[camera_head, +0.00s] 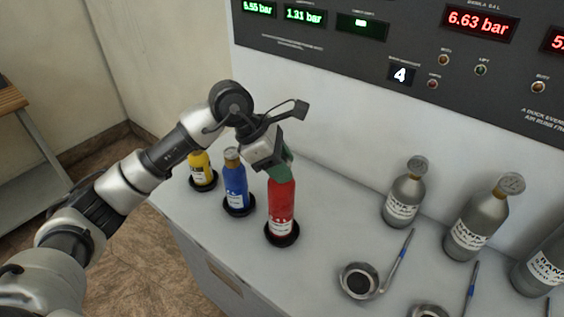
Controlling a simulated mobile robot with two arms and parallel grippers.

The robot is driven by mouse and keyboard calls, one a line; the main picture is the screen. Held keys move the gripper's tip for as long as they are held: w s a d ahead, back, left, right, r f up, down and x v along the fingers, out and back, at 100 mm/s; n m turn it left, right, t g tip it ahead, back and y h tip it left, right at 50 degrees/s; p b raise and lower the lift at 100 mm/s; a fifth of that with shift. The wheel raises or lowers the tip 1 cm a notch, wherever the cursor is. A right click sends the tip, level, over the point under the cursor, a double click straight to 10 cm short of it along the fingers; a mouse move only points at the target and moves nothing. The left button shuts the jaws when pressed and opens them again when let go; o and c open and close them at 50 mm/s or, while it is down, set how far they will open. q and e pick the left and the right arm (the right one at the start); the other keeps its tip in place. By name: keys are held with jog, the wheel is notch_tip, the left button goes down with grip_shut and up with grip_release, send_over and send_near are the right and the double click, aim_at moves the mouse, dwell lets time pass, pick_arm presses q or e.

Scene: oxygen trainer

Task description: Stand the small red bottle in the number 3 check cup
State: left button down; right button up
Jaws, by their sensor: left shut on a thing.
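The small red bottle (281,206) stands upright in a round black holder (281,238) on the grey bench. My left gripper (281,170) is over its top, with green fingers shut on the bottle's upper end. The bottle's cap is hidden by the fingers. A round metal cup (358,280) with a dark middle sits on the bench to the right of the red bottle. A second cup (429,311) is cut off by the bottom edge. I cannot read a number on either cup. My right gripper is not in view.
A blue bottle (235,186) and a yellow bottle (202,169) stand in black holders left of the red one. Grey bottles (405,199) (472,229) stand along the back right. Bench between red bottle and first cup is clear.

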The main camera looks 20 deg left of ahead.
pick_arm(q)
jog(key=shift+f, duration=0.4)
jog(key=shift+f, duration=0.1)
jog(key=c, duration=0.6)
grip_release()
jog(key=shift+c, duration=0.2)
jog(key=shift+r, duration=0.2)
jog(key=b+v, duration=0.2)
jog(key=v, duration=1)
